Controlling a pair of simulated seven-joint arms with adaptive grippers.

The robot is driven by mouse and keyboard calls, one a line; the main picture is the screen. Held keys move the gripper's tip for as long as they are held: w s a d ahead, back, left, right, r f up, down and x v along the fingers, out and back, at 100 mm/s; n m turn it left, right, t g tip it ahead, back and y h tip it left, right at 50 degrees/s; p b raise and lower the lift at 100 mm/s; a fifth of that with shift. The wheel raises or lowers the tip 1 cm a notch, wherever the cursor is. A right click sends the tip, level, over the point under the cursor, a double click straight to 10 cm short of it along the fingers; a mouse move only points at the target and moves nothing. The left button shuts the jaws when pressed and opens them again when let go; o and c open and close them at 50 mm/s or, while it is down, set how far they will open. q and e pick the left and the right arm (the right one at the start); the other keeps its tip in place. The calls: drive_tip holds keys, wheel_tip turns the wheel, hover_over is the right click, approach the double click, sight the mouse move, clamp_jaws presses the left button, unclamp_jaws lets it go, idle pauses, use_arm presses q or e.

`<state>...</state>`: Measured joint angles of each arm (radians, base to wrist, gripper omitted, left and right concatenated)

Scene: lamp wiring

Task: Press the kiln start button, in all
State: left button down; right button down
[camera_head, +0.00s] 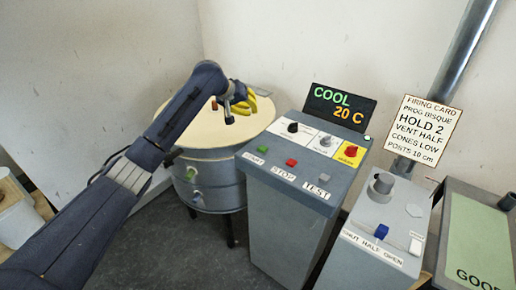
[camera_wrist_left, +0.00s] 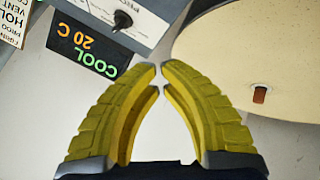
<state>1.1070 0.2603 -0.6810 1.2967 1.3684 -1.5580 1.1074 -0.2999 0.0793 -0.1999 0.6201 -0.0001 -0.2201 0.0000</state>
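The green start button (camera_head: 262,149) sits on the sloped panel of the grey control box (camera_head: 290,220), left of the red STOP button (camera_head: 291,162) and grey TEST button (camera_head: 323,177). The display (camera_head: 338,107) reads COOL 20 C and also shows upside down in the left wrist view (camera_wrist_left: 90,50). The round kiln (camera_head: 210,182) has a cream lid (camera_head: 205,130). My left gripper (camera_head: 250,103) is above the lid's right side, apart from the button. In the left wrist view its yellow fingers (camera_wrist_left: 160,68) nearly meet at the tips, with nothing between them. My right gripper is not seen.
A black knob (camera_head: 293,127), a silver switch (camera_head: 326,141) and a red knob on yellow (camera_head: 351,151) sit behind the buttons. A vent box (camera_head: 365,240) with a blue slider (camera_head: 381,231), a pipe (camera_head: 464,48) and a firing card (camera_head: 423,130) stand to the right.

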use_arm(q)
drive_tip(key=m+g, duration=0.2)
hover_over(263, 149)
drive_tip(key=w, duration=0.3)
drive_tip(key=shift+s+d+r, duration=0.35)
drive_tip(key=shift+s+d, duration=0.2)
drive_tip(key=shift+s, duration=0.05)
drive_tip(key=shift+f, duration=4.4)
drive_tip(key=shift+f, duration=0.1)
drive_tip(key=shift+f, duration=0.35)
drive_tip(key=shift+f, duration=0.55)
drive_tip(key=shift+r, duration=1)
